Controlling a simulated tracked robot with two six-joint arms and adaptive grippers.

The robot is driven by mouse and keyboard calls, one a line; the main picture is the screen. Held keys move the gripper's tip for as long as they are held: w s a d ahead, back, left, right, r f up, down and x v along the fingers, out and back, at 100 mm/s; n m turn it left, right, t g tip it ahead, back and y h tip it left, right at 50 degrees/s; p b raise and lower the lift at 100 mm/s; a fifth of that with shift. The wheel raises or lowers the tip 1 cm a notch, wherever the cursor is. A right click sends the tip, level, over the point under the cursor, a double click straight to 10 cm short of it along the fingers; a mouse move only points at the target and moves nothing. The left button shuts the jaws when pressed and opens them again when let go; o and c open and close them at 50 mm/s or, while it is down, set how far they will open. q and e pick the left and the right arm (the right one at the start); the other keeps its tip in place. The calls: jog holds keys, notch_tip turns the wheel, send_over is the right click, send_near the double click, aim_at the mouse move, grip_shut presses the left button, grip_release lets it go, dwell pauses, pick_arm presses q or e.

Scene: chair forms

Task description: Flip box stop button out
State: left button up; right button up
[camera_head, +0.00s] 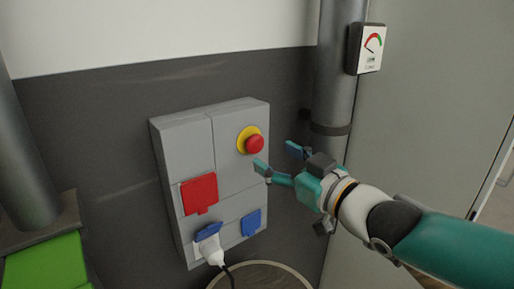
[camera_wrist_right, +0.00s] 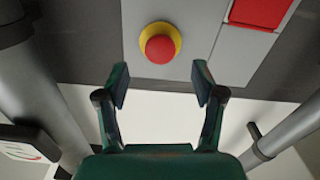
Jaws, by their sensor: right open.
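The red stop button (camera_head: 255,144) with its yellow collar (camera_head: 243,135) sits at the upper right of a grey wall box (camera_head: 182,139). In the right wrist view the button (camera_wrist_right: 160,48) is ahead of the fingertips, between their lines and apart from them. My right gripper (camera_head: 277,157) is open and empty, just right of and below the button in the head view. Its two fingers also show in the right wrist view (camera_wrist_right: 160,85). My left gripper is not in view.
The box carries a red socket cover (camera_head: 199,194), a blue cover (camera_head: 251,222) and a white plug (camera_head: 212,250) with a black cable. A grey pipe (camera_head: 335,75) with a gauge (camera_head: 367,48) stands to the right. A green object (camera_head: 48,266) is at lower left.

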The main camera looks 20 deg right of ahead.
aim_at(258, 146)
jog(key=p+x, duration=0.1)
jog(key=x, duration=0.6)
jog(key=shift+s, duration=0.15)
grip_shut()
